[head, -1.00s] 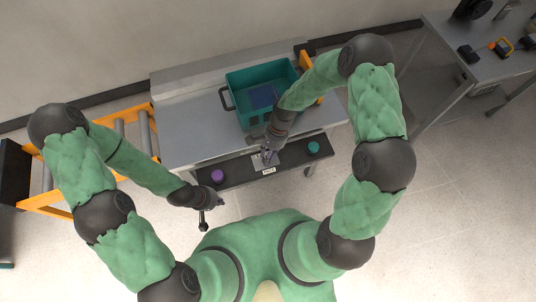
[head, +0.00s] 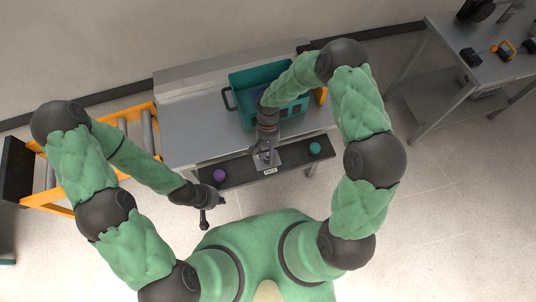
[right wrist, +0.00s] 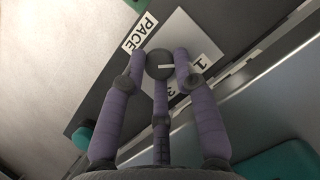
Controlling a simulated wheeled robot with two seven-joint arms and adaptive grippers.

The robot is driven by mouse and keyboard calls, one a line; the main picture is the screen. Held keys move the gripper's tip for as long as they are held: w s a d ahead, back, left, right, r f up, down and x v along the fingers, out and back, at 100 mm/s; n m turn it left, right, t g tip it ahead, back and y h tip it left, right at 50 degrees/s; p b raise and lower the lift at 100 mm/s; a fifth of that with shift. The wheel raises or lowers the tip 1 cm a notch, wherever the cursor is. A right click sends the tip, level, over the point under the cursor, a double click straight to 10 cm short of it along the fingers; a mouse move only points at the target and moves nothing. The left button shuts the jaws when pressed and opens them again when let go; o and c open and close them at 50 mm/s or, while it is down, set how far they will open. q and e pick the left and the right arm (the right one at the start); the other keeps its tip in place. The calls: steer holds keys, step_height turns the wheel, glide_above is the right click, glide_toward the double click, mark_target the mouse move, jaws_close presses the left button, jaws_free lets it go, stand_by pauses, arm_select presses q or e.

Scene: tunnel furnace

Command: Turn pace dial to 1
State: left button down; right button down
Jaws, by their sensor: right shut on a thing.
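The pace dial is a round dark knob (right wrist: 159,64) with a white pointer line, on a pale plate (right wrist: 190,32) beside a PACE label (right wrist: 140,33). In the right wrist view the pointer line faces right, roughly toward the printed 1 (right wrist: 202,62). A 3 (right wrist: 170,91) is partly visible; a finger hides part of the scale. My right gripper (right wrist: 160,68) has its purple fingers closed around the knob. In the head view my right gripper (head: 267,157) is over the plate and hides the dial. My left gripper (head: 213,212) is empty, its fingers spread, off the panel's left front.
A purple knob (head: 219,175) and a teal knob (head: 314,148) sit on the dark panel to either side. A teal bin (head: 236,78) stands on the grey table behind. An orange roller conveyor (head: 60,211) is left; a side table (head: 490,75) is at the right.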

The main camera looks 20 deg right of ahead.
stand_by(0.5)
steer(key=c, duration=0.9)
jaws_free()
steer(key=shift+c, duration=0.2)
steer(key=shift+r, duration=0.1)
step_height(320, 180, up, 10)
